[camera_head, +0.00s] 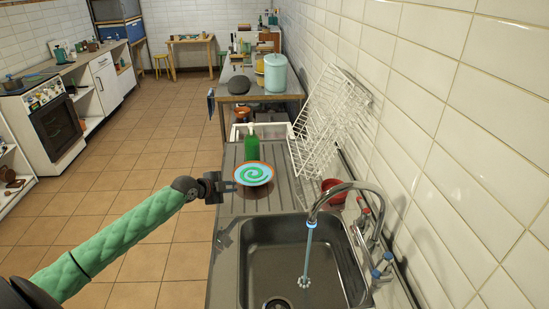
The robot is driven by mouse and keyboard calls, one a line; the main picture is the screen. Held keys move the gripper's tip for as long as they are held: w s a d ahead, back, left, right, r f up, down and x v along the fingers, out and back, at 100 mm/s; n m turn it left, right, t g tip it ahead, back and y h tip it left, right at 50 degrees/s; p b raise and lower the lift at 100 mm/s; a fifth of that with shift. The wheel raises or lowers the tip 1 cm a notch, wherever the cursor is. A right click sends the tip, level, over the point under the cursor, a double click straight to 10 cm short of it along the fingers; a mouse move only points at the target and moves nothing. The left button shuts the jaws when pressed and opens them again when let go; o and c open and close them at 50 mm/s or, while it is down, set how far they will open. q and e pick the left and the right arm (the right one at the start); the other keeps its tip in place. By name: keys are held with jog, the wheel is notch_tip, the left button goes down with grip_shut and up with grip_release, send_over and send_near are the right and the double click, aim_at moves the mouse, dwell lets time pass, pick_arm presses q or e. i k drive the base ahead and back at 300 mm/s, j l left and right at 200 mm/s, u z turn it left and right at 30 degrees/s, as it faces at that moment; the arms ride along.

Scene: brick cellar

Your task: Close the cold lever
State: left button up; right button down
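The steel tap (345,188) arches over the sink (258,255), and a stream of water (307,255) runs from its spout into the basin. The blue-marked cold lever (381,268) is at the near side of the tap's base, by the wall. The red-marked lever (365,212) is farther back. My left gripper (232,186) is over the drainboard, left of the tap and well apart from both levers. It appears shut on the rim of a teal swirl plate (253,174) with an orange edge. My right gripper is not in view.
A green bottle (252,146) stands behind the plate. A white wire rack (330,120) leans against the tiled wall. A red bowl (333,191) sits behind the tap. A counter with a light blue pot (275,74) is beyond. The tiled floor at left is open.

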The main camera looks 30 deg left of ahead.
aim_at(387, 258)
jog(key=k+j, duration=0.15)
jog(key=j, duration=0.2)
jog(key=k+j, duration=0.15)
jog(key=j, duration=0.2)
jog(key=k+j, duration=0.15)
jog(key=j, duration=0.2)
